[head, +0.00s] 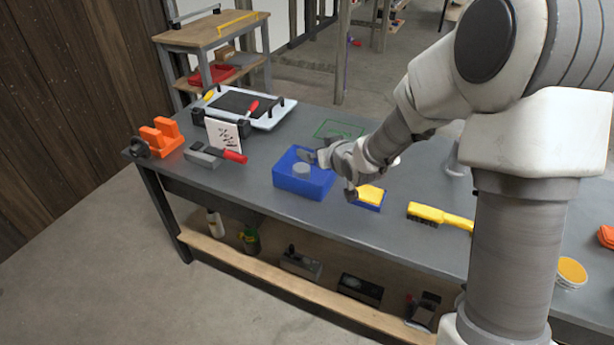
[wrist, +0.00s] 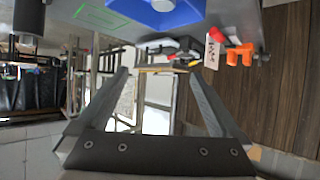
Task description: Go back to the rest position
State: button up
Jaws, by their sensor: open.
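My gripper (head: 328,173) is open over the workbench (head: 240,190), at the right side of a blue bin (head: 300,187). Its two fingers are spread in the wrist view (wrist: 158,74), with nothing between them. A grey round piece (head: 301,169) sits in the blue bin. The bin also shows upside down at the top of the wrist view (wrist: 180,15), apart from the fingers. My arm hides part of the bench on the right.
A small blue tray with a yellow sponge (head: 369,194) and a yellow brush (head: 439,216) lie right of the bin. A wooden cart (head: 212,31) is behind.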

jog(key=shift+s+r, duration=0.2)
jog(key=shift+s, duration=0.05)
jog(key=shift+d, duration=0.1)
dwell(0.3)
jog(key=s+d+r+m+g+h+p, duration=0.2)
jog(key=s+d+r+g+h+p, duration=0.15)
jog(key=s+d+r, duration=0.95)
jog(key=s+r+m+g+p, duration=0.1)
jog(key=s+r, duration=0.1)
jog(key=s, duration=0.8)
jog(key=s+d+r+m+g+h+p, duration=0.1)
jog(key=s+r, duration=0.2)
jog(key=s, duration=0.8)
jog(key=shift+r, duration=0.1)
